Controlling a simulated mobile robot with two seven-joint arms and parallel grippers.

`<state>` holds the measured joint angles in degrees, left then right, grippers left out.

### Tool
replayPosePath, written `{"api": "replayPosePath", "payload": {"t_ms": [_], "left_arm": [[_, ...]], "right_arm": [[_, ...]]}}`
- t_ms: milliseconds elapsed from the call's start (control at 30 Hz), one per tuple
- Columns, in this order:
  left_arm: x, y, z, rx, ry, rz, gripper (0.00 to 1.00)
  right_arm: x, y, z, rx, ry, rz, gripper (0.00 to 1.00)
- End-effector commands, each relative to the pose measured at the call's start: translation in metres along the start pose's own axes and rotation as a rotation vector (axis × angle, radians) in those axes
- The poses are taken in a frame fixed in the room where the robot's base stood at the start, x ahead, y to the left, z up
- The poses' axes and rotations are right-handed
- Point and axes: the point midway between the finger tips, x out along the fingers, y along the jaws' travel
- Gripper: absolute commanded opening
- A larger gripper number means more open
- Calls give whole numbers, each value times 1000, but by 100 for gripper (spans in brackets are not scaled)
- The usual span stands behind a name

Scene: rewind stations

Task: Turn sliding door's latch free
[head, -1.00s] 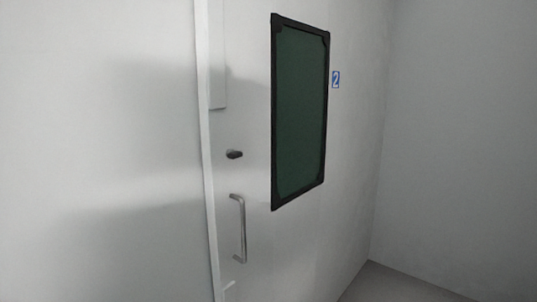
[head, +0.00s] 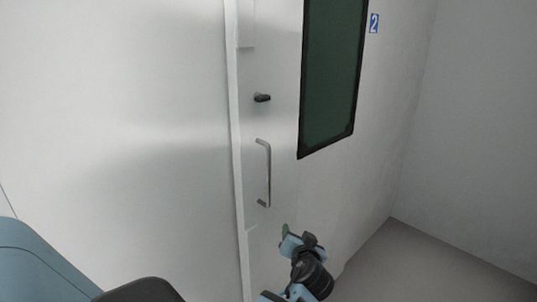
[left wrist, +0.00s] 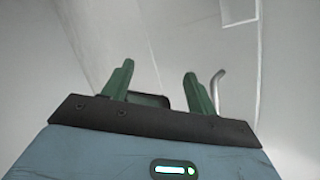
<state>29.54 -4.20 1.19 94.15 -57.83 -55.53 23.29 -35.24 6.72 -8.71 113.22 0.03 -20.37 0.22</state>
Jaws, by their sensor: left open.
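The sliding door's latch (head: 262,98) is a small dark knob on the pale door (head: 280,60), lying about level above the handle. The silver bar handle (head: 266,172) stands upright below it. My left gripper (head: 286,231) is low in the head view, below the handle and well below the latch, touching neither. In the left wrist view its two green fingers (left wrist: 158,82) are apart with nothing held between them. A curved metal bar, likely the handle (left wrist: 217,88), shows beside the right finger. I cannot make out the latch there. My right gripper is out of view.
A raised vertical edge (head: 234,150) runs left of the latch. Bare floor (head: 430,262) lies at the lower right.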

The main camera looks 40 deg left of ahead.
Motion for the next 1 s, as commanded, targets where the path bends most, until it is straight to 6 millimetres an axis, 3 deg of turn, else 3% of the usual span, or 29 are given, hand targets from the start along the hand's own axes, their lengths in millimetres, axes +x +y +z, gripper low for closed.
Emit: {"api": "replayPosePath", "payload": {"t_ms": [33, 200, 400, 500, 700, 1000], "left_arm": [[5, -12, -34, -43, 13, -65, 58], [4, -65, -130, -181, 41, -289, 58], [-27, -131, -226, -372, 67, -531, 58], [-47, -160, -259, -457, 77, -626, 58], [-75, -192, -294, -558, 90, -733, 58], [-81, -198, -299, -579, 92, -754, 58]], "right_arm": [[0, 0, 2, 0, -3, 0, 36], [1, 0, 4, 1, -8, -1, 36], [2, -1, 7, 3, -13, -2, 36], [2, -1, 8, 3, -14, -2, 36], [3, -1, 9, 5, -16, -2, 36], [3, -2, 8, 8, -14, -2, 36]]}}
